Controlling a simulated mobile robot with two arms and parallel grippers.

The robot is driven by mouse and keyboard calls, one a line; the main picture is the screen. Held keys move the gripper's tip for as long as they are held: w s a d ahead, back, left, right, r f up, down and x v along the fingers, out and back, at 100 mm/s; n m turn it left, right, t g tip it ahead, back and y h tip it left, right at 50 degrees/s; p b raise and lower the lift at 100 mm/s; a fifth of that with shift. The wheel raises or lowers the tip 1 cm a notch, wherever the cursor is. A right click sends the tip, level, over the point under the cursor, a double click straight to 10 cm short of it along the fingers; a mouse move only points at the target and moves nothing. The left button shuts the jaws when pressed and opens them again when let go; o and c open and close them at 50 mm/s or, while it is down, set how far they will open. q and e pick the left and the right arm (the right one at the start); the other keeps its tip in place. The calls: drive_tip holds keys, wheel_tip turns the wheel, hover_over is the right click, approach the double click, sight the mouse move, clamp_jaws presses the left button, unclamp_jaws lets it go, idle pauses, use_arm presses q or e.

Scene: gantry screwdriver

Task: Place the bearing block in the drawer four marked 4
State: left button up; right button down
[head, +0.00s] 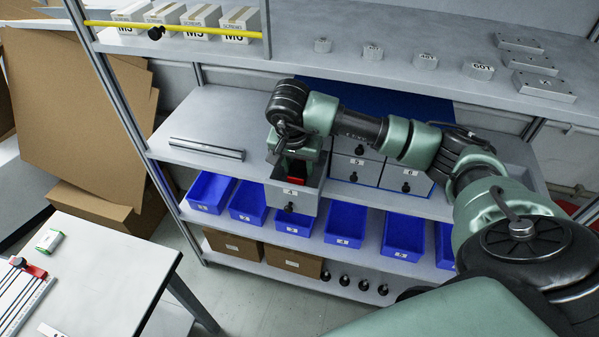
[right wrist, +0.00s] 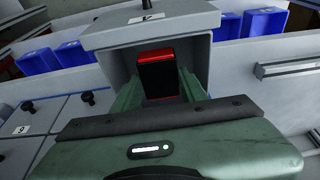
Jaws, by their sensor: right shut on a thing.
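Drawer four (head: 291,202), a grey box with a 4 on its front, is pulled out from the drawer unit. It also shows in the right wrist view (right wrist: 190,27). My right gripper (head: 297,172) reaches down into the open drawer from above. Its two green fingers (right wrist: 160,84) are shut on the bearing block (right wrist: 156,73), which is black with red ends. In the head view, a red part of the block (head: 298,181) shows just behind the drawer front. I cannot tell whether the block touches the drawer floor. My left gripper is not in view.
Closed drawers (head: 407,180) stand to the right of the open one. A metal rail (head: 207,148) lies on the shelf at left. Blue bins (head: 345,222) fill the shelf below. The upper shelf (head: 395,50) holds metal parts and overhangs the back. A white table (head: 105,265) stands front left.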

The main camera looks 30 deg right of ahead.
sight(298, 171)
drive_tip(key=shift+f, duration=0.65)
drive_tip(key=p+x, duration=0.1)
drive_tip(key=x, duration=0.1)
drive_tip(key=shift+f, duration=0.3)
drive_tip(key=shift+w+d+f+p, duration=0.1)
drive_tip(key=shift+d+f+p, duration=0.05)
drive_tip(key=shift+f+p, duration=0.2)
drive_tip(key=shift+f+b, duration=0.1)
drive_tip(key=shift+b, duration=0.2)
drive_tip(key=shift+f, duration=0.15)
drive_tip(key=c, duration=0.8)
unclamp_jaws()
drive_tip(key=shift+r, duration=0.2)
